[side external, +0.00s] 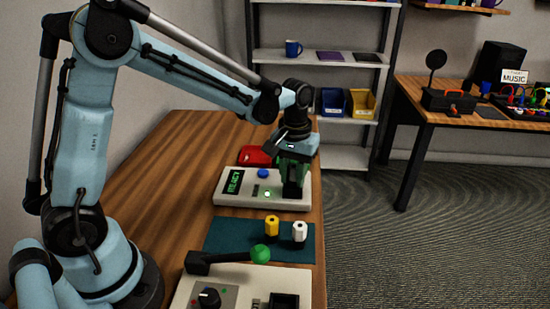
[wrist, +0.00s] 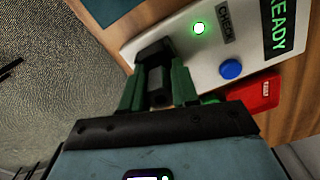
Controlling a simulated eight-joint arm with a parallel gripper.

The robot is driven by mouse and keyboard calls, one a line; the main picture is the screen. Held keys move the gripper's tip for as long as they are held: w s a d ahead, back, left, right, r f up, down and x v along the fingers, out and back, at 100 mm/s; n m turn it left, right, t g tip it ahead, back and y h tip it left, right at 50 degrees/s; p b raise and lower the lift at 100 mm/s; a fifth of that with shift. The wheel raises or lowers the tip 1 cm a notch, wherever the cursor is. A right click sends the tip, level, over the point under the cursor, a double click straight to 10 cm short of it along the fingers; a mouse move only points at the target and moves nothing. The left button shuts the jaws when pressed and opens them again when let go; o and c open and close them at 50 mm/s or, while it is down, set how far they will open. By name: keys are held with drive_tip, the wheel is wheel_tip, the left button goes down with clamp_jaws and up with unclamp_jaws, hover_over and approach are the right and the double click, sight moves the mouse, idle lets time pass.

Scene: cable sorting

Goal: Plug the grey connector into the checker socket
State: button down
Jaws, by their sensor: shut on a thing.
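My gripper (side external: 293,188) is over the right end of the white checker box (side external: 240,201). In the wrist view its green fingers are shut on the dark grey connector (wrist: 159,88). The connector's far end meets or lies right in front of the black checker socket (wrist: 152,50); I cannot tell how deep it sits. In the side view the fingers hide the connector and most of the socket. The checker has a green READY display (side external: 234,182), a blue button (side external: 263,173) and a lit green-white lamp (side external: 267,194).
A yellow connector (side external: 272,225) and a white connector (side external: 300,231) stand on a teal mat (side external: 225,236) in front of the checker. Nearer is a panel with a green-knobbed lever (side external: 260,254). A red box (side external: 255,155) lies behind the checker. The table's edge is close on the right.

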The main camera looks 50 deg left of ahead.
drive_tip(key=c, duration=0.8)
unclamp_jaws()
drive_tip(key=shift+o, duration=0.4)
drive_tip(key=shift+o, duration=1.3)
drive_tip(key=shift+a, duration=0.1)
drive_tip(key=shift+r, duration=3.5)
